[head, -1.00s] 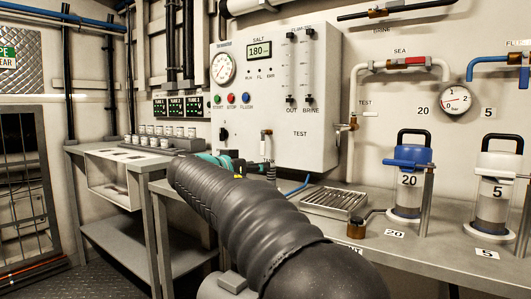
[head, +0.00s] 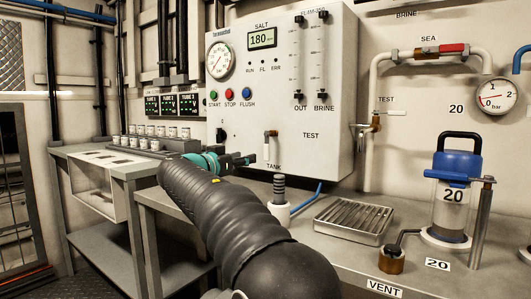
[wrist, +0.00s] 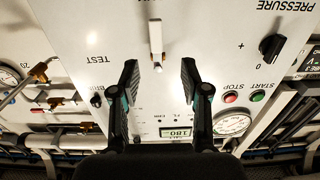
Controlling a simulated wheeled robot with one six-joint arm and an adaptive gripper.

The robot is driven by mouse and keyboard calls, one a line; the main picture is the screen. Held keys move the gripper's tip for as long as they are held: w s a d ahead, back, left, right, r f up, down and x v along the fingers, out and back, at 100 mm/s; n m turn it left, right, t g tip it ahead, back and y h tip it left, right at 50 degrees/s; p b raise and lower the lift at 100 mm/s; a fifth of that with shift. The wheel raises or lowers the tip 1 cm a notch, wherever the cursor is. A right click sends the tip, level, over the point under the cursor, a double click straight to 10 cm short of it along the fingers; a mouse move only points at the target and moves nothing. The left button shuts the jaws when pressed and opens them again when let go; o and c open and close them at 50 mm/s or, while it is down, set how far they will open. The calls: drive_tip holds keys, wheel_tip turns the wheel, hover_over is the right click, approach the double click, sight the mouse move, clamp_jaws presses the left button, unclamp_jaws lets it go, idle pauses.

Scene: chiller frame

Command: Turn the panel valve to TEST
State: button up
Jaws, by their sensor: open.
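The panel valve (head: 267,150) is on the lower front of the white panel (head: 330,90). It has a small brass pivot and a white lever that hangs down towards the TANK label (head: 274,167). The TEST label (head: 311,136) is to its right. In the wrist view, which is upside down, the valve (wrist: 155,36) stands just beyond the fingertips, near the middle. My gripper (wrist: 160,68) is open and empty, its fingers on either side of the valve's line. In the head view my gripper (head: 246,160) is just left of the lever; any contact cannot be told.
A black knob (head: 220,135) and coloured buttons (head: 230,94) are on the same panel. Below are a bench with a metal drip tray (head: 353,220), a grey-topped fitting (head: 279,195) and a blue-lidded cylinder (head: 452,190). A pipe with a second tap (head: 375,122) runs right of the panel.

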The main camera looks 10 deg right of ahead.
sight(266, 153)
drive_tip(key=p+x, duration=0.2)
drive_tip(key=x, duration=1)
drive_tip(key=shift+s+d, duration=0.2)
clamp_jaws()
